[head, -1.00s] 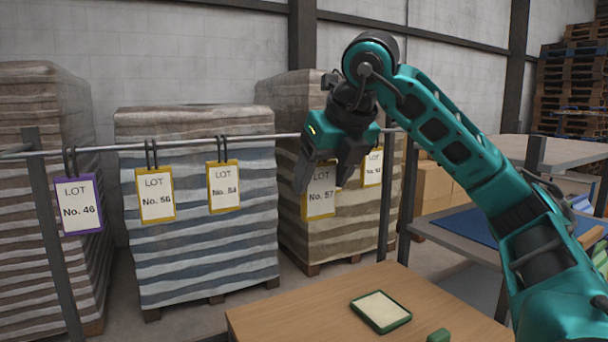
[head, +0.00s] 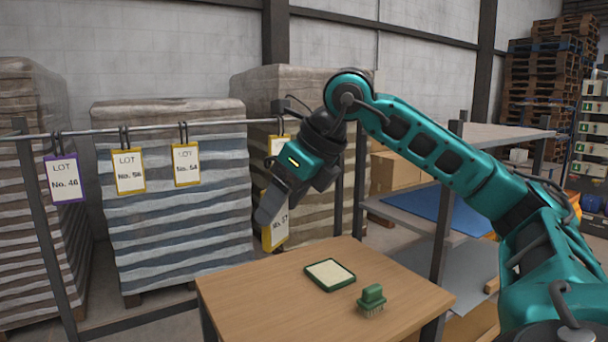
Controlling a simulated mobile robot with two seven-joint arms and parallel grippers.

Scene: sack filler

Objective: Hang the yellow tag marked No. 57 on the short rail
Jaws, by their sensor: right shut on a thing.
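My right gripper (head: 268,213) is shut on the yellow-edged tag No. 57 (head: 278,233). The tag is tilted and partly covered by the fingers. It is held below the level of the long rail (head: 222,123), apart from it, beyond the table's back left edge. I cannot make out a separate short rail. My left gripper is not in view.
The purple tag No. 46 (head: 62,181) and the yellow tags No. 56 (head: 129,171) and No. 54 (head: 186,164) hang on the long rail. Another yellow tag (head: 278,144) hangs behind my arm. A green-framed pad (head: 330,275) and a green brush (head: 372,298) lie on the wooden table (head: 250,300).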

